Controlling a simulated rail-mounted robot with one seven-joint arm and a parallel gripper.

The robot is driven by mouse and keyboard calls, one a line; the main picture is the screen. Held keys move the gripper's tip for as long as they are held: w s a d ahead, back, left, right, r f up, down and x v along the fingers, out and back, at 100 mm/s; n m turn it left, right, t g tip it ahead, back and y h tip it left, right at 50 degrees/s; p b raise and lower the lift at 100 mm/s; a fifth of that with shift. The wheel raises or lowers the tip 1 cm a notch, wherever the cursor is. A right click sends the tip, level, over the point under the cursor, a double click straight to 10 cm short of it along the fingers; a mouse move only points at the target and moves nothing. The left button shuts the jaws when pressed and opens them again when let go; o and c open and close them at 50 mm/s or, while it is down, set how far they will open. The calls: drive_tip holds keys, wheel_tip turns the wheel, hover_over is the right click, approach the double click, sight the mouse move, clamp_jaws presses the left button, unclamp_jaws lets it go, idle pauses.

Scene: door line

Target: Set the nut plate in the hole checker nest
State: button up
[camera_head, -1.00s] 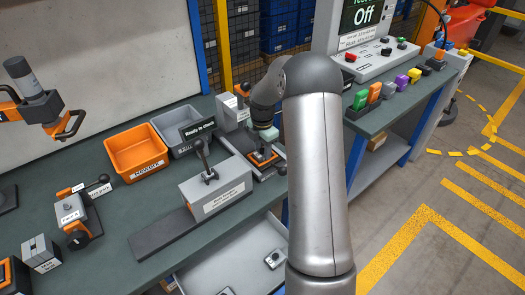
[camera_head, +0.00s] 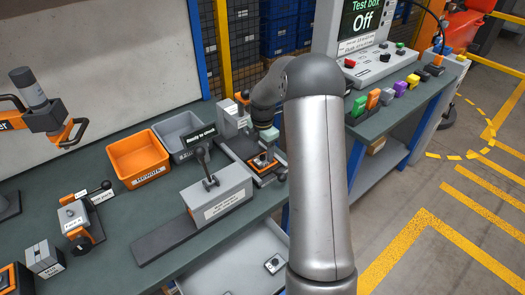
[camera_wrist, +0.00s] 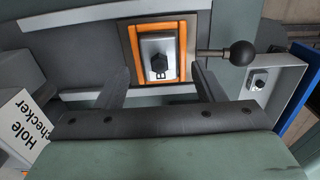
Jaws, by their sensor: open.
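The nut plate (camera_wrist: 159,58), a light grey plate with a dark hex nut on it, lies within the orange-edged nest (camera_wrist: 191,50) of the hole checker. In the head view my arm partly covers the gripper. I cannot tell how fully the plate is seated.
A black ball-ended lever (camera_wrist: 240,52) sticks out beside the nest. A Hole checker label (camera_wrist: 18,130) stands at left. A similar part (camera_wrist: 257,79) lies in a white tray (camera_head: 232,258) below the bench. An orange Rework bin (camera_head: 138,158) and a grey bin (camera_head: 181,135) stand nearby.

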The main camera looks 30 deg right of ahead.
sight(262, 158)
wheel_tip(262, 158, up, 10)
drive_tip(key=p, duration=0.5)
drive_tip(key=s+a+r+m, duration=0.6)
drive_tip(key=s+a+r, duration=0.1)
drive_tip(key=s+a, duration=0.1)
drive_tip(key=s+a+m, duration=0.3)
drive_tip(key=s+m, duration=0.2)
drive_tip(key=s, duration=0.3)
drive_tip(key=s+a+r+m, duration=0.1)
drive_tip(key=s+a+m, duration=0.2)
drive_tip(key=s, duration=0.5)
drive_tip(key=s+a+r+m+t, duration=0.1)
drive_tip(key=s+a+m, duration=0.1)
drive_tip(key=s+m, duration=0.4)
drive_tip(key=s, duration=0.2)
drive_tip(key=shift+s+a+r+m, duration=0.15)
drive_tip(key=shift+s+a+m, duration=0.15)
drive_tip(key=shift+s+a, duration=0.1)
